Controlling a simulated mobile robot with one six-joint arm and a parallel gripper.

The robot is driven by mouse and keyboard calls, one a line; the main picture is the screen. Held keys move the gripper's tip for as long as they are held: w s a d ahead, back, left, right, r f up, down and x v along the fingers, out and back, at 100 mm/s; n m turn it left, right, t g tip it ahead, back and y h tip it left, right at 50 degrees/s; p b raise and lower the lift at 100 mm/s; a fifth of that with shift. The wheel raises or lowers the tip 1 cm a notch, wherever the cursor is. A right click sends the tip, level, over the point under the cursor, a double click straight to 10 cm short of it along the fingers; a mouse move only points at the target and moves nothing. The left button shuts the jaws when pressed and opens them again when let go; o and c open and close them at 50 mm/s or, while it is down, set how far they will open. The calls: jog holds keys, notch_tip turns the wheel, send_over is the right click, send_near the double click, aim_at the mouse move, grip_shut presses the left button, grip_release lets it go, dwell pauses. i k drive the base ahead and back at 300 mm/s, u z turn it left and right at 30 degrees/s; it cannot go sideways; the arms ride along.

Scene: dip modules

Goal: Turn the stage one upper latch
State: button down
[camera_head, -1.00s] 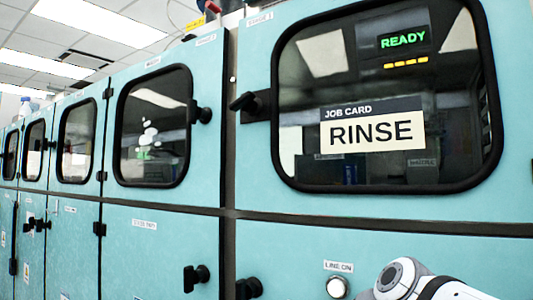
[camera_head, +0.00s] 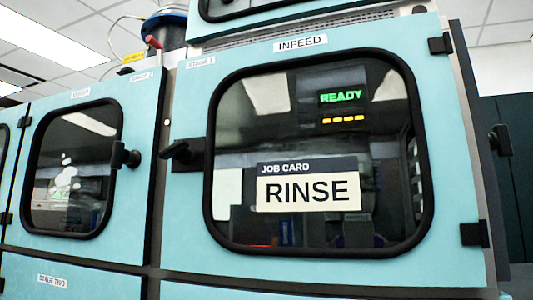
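The upper door (camera_head: 300,262) of the right-hand teal cabinet has a black-framed window and an INFEED sign. A small label at its top left seems to read STAGE 1. Its black latch (camera_head: 183,152) is at the left edge of the door, the handle pointing left and slightly down. The door looks shut. Through the window a job card (camera_head: 308,188) reads RINSE and a green display (camera_head: 341,97) reads READY. My gripper is not in view.
The neighbouring upper door on the left has its own black latch (camera_head: 125,156); a label below it reads STAGE TWO (camera_head: 52,281). Black hinges (camera_head: 474,233) sit on the right edge of the right-hand door. Another black handle (camera_head: 500,140) shows farther right.

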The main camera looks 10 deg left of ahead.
aim_at(177, 148)
jog(key=z, duration=0.45)
jog(key=k, duration=1.5)
jog(key=u, duration=0.85)
jog(key=i, duration=1)
jog(key=u, duration=0.05)
